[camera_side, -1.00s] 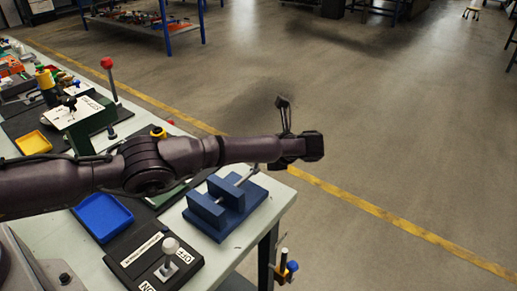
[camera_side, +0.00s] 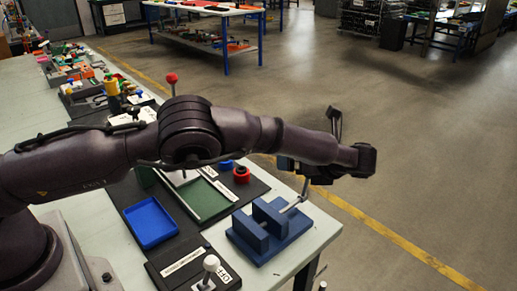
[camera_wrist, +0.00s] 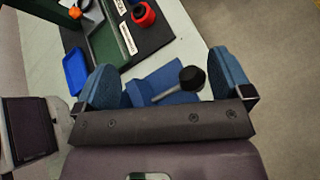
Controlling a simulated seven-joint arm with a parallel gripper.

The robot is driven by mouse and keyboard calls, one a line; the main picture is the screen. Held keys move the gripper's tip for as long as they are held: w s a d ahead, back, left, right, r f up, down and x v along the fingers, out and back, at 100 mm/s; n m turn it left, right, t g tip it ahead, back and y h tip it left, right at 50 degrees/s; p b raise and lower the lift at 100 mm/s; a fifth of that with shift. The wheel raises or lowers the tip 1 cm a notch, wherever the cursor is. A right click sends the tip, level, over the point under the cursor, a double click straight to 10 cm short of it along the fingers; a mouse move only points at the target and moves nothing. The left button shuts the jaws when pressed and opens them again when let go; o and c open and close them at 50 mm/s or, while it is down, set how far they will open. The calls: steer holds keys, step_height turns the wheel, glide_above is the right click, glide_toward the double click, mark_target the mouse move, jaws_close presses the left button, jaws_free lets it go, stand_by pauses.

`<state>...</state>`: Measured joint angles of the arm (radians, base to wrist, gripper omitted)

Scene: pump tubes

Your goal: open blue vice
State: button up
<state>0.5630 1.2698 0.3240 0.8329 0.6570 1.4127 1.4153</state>
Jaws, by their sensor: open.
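The blue vice (camera_side: 279,240) stands on the bench near its right corner in the side view. Its two upright blue jaws stand close together with a narrow gap, and a grey screw rod runs out to the right towards my gripper. My gripper (camera_side: 312,180) is above the rod's outer end; its fingers are mostly hidden by the arm in that view. In the wrist view my gripper (camera_wrist: 165,78) is open, with blue fingers wide apart. Between them show the vice (camera_wrist: 158,78) and its handle with a black round knob (camera_wrist: 192,77). I cannot tell whether a finger touches the handle.
A blue tray (camera_side: 150,222) lies left of the vice. A switch panel with a white knob (camera_side: 211,263) is in front. A red round button (camera_side: 241,174) and a green frame (camera_side: 208,198) are behind. The bench edge is just right of the vice; beyond is open floor.

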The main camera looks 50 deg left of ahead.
steer(key=s+r, duration=0.1)
steer(key=r, duration=0.1)
steer(key=s+r, duration=0.1)
steer(key=s, duration=0.1)
steer(key=shift+a+r, duration=0.1)
steer(key=shift+r, duration=0.3)
steer(key=c, duration=0.4)
steer(key=s+a+r, duration=0.1)
steer(key=s+r, duration=0.2)
steer(key=s, duration=0.5)
steer(key=shift+s+a+r, duration=0.35)
